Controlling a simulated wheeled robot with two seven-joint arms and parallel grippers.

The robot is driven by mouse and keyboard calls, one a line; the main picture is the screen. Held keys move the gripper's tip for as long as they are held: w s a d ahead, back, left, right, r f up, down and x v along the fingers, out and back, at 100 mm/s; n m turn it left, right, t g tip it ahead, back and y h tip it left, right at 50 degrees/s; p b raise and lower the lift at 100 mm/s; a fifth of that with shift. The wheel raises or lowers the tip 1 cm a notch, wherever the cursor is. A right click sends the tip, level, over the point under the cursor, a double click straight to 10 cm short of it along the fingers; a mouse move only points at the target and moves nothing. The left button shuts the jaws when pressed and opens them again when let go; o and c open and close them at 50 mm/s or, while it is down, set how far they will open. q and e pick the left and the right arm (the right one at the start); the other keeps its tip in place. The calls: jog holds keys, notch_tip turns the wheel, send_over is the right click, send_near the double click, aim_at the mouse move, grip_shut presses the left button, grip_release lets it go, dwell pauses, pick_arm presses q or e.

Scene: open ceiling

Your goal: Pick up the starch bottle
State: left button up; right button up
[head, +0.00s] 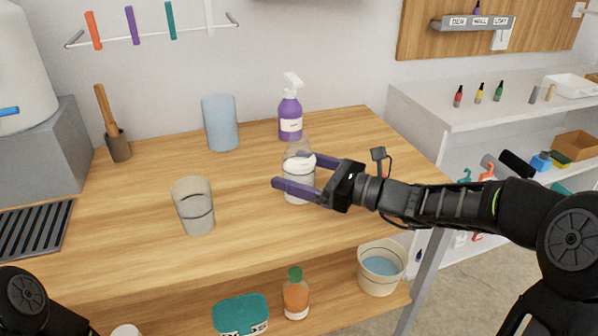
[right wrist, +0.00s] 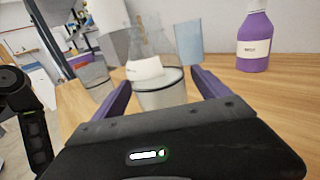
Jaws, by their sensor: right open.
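No label is readable enough to tell which thing is the starch bottle. A purple spray bottle (head: 290,119) with a white label and white trigger head stands at the table's back; its body also shows at the right wrist view's upper right (right wrist: 256,40). A clear, tapering vessel with a white band (head: 299,163) stands nearer; in the right wrist view it (right wrist: 146,66) appears within or behind a clear rimmed cup (right wrist: 161,90). My right gripper (head: 281,170) is open, its purple fingers on either side of this clear vessel. Contact cannot be told. My left gripper is out of view.
A clear cup (head: 195,208) stands left of my right gripper. A blue cylinder (head: 220,123) and a mortar with pestle (head: 117,144) stand farther back. A bucket (head: 381,268) and an orange bottle (head: 295,296) are below. The wooden table's (head: 130,215) left middle is clear.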

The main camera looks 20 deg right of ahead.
aim_at(298, 136)
jog(key=shift+c, duration=0.5)
jog(key=c, duration=1.7)
jog(key=shift+c, duration=0.2)
notch_tip(298, 136, up, 10)
jog(key=shift+r+p, duration=0.1)
jog(key=shift+p, duration=0.9)
